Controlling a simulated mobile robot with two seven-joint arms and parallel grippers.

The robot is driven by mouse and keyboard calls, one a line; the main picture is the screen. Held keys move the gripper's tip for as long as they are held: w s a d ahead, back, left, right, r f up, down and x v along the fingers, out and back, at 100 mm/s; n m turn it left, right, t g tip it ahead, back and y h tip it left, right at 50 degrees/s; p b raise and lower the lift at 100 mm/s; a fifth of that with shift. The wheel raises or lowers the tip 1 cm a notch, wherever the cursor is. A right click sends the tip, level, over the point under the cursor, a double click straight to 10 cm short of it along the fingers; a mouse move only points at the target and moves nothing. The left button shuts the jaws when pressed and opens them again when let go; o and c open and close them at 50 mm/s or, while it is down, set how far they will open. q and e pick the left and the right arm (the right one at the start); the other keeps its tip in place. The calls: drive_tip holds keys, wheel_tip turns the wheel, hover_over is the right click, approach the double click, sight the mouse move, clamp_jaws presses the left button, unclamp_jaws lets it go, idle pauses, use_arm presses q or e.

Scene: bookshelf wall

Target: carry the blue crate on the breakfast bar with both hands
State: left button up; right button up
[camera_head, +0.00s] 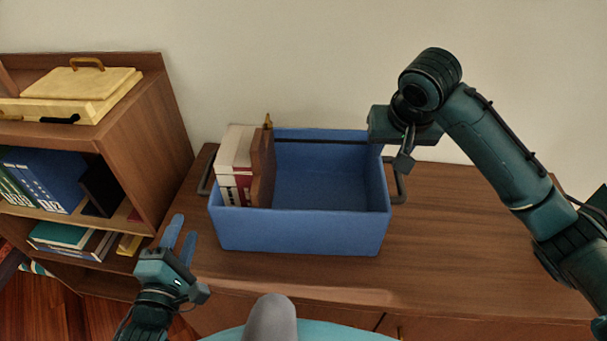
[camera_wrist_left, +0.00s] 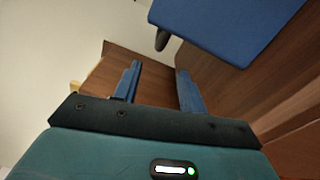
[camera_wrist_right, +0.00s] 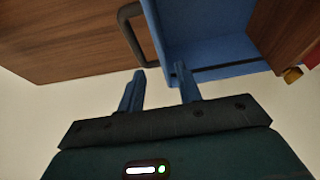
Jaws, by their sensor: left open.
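The blue crate (camera_head: 300,230) stands upright on the wooden breakfast bar (camera_head: 470,250). White-and-red books and a brown wooden item (camera_head: 263,165) stand at its left end; the rest looks empty. It has a dark handle on each end, left (camera_head: 206,170) and right (camera_head: 399,182). My left gripper (camera_head: 184,230) is open and empty, in front of and left of the crate, apart from the left handle (camera_wrist_left: 163,40). My right gripper (camera_head: 404,155) is above the crate's right end. In the right wrist view its fingers (camera_wrist_right: 160,75) are apart, close to the right handle (camera_wrist_right: 130,30); contact is unclear.
A wooden bookshelf (camera_head: 150,110) stands close to the left, with a yellow case (camera_head: 80,90) on top and books (camera_head: 45,180) on its shelves. The wall is behind the crate. The bar right of the crate is mostly clear.

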sight(201, 181)
drive_tip(key=shift+w, duration=0.2)
drive_tip(key=shift+s+r, duration=0.15)
drive_tip(key=shift+s, duration=0.2)
use_arm(q)
drive_tip(key=w, duration=0.4)
drive_tip(key=w+d, duration=0.1)
drive_tip(key=w, duration=0.3)
drive_tip(key=w+d, duration=0.1)
drive_tip(key=w, duration=0.4)
drive_tip(key=shift+r, duration=0.1)
use_arm(e)
drive_tip(key=x, duration=1.3)
drive_tip(key=shift+w, duration=0.15)
use_arm(q)
drive_tip(key=c, duration=0.8)
use_arm(e)
clamp_jaws()
use_arm(q)
clamp_jaws()
